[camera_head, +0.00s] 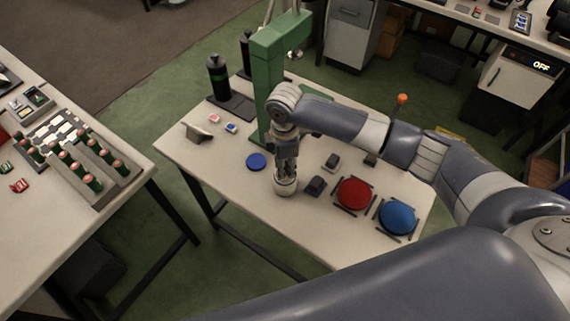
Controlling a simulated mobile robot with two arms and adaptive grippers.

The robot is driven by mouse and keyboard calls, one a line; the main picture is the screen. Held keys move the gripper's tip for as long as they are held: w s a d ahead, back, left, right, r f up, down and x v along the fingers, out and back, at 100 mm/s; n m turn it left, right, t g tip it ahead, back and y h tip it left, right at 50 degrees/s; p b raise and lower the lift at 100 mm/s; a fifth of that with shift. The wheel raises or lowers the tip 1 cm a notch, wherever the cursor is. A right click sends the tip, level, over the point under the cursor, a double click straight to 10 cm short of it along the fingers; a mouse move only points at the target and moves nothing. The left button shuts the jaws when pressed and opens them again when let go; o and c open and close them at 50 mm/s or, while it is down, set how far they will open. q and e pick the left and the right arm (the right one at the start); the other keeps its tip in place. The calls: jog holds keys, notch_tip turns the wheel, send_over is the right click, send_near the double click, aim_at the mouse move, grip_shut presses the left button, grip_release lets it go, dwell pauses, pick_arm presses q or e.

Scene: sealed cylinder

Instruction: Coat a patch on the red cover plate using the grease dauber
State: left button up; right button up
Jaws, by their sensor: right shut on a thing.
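The red cover plate (354,194) lies flat on the middle table, between short dark bars. My right gripper (286,176) points down just left of centre, at the mouth of a small white pot (285,188). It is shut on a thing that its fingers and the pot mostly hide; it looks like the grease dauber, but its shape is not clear. The red plate is to the right of the gripper, apart from it. No grease patch can be made out on the plate at this size. My left gripper is not in view.
A blue disc (397,217) sits right of the red plate; another blue disc (257,161) lies left of the pot. A green press (268,85) rises behind my wrist. Black bottles (218,76) stand at the back left.

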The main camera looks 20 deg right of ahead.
jog(key=shift+f, duration=0.55)
dwell(0.6)
jog(key=shift+f, duration=0.1)
dwell(1.9)
jog(key=shift+s, duration=0.1)
notch_tip(320, 180, up, 7)
jog(key=p, duration=0.8)
dwell(0.4)
dwell(0.4)
